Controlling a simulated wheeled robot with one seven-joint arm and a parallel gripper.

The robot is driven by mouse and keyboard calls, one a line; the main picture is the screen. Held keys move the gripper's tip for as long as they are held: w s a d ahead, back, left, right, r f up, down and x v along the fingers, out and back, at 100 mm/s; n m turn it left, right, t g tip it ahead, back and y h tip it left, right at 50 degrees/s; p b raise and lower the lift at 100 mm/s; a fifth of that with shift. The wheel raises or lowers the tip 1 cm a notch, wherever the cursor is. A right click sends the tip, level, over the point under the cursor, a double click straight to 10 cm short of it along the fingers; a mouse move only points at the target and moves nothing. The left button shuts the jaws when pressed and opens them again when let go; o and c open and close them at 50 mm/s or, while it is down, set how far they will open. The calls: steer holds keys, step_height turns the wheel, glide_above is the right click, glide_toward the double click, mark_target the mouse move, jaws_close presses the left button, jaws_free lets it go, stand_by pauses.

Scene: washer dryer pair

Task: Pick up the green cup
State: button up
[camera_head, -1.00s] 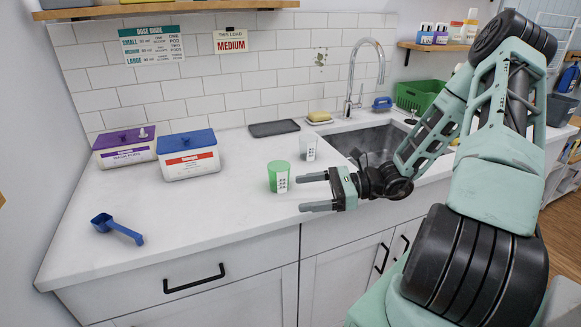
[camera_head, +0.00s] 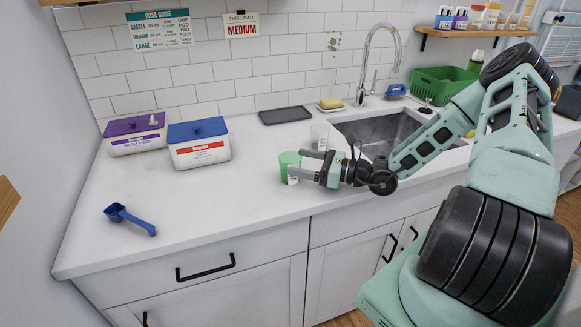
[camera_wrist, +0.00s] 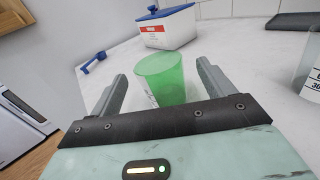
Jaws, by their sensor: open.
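The green cup (camera_head: 288,165) stands upright on the white counter, near the front edge and left of the sink. My gripper (camera_head: 303,164) is open beside it, reaching in from the right. In the wrist view the green cup (camera_wrist: 163,78) sits between the two open fingers (camera_wrist: 162,88), with a gap on each side. Its lower part is partly hidden behind the gripper body. A clear measuring cup (camera_head: 319,136) stands just behind my gripper, and its edge shows at the right of the wrist view (camera_wrist: 310,68).
A blue-lidded box (camera_head: 199,148) and a purple-lidded box (camera_head: 136,136) stand at the back left. A blue scoop (camera_head: 130,218) lies at the front left. A dark tray (camera_head: 285,115) lies near the wall. The sink (camera_head: 376,130) is to the right. The left-middle counter is clear.

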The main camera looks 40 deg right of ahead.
mark_target(283, 160)
steer(key=shift+f+p+x, duration=0.15)
steer(key=shift+p+x, duration=0.3)
steer(key=shift+x, duration=1)
steer(key=shift+f+p+x, duration=0.1)
steer(key=shift+p+x, duration=0.3)
steer(key=shift+x, duration=1.1)
steer(key=c, duration=1)
